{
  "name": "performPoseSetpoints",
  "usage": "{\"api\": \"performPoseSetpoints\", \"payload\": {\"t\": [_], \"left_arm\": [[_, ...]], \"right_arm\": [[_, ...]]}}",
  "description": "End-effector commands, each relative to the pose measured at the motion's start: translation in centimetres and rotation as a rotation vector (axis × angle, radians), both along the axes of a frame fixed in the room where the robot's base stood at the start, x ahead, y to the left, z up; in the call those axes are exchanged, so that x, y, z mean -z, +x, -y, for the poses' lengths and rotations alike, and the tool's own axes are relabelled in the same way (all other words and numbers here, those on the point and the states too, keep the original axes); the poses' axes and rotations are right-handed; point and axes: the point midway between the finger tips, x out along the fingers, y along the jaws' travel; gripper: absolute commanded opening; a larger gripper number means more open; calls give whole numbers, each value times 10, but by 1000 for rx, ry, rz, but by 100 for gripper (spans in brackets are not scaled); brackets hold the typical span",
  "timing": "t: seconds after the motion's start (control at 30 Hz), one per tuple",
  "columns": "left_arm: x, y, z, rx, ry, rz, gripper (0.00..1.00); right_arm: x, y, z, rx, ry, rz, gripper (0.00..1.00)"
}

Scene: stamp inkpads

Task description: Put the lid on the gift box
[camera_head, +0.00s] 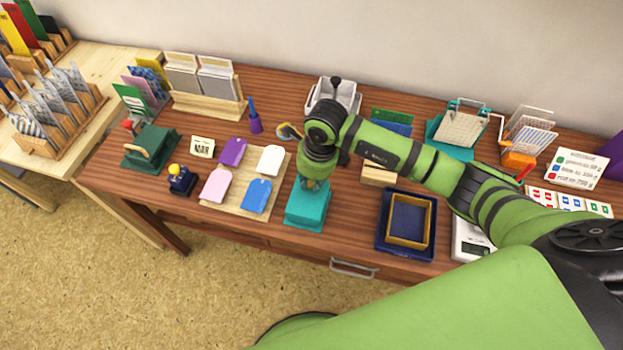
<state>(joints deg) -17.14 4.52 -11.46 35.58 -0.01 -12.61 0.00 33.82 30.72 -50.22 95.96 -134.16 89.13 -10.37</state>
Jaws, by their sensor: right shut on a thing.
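A teal box-shaped thing (306,217) sits near the table's front edge, in the middle. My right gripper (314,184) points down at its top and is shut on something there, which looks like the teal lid. The fingers and arm hide part of the top. I cannot tell whether the lid and the box beneath it are touching or a little apart. My left gripper is not in view.
A tan board (237,207) with several coloured tags lies left of the teal box. A navy tray (383,236) with a mustard frame (408,240) lies to the right. A white scale (466,246) is beyond it. My right arm spans the table's right half.

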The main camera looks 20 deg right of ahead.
Motion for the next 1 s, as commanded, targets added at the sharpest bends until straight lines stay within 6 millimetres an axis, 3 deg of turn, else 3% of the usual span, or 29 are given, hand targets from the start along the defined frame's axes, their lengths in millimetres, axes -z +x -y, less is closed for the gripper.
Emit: {"api": "performPoseSetpoints", "payload": {"t": [1.0], "left_arm": [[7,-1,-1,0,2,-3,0]], "right_arm": [[5,0,0,-1,-1,1,0]]}}
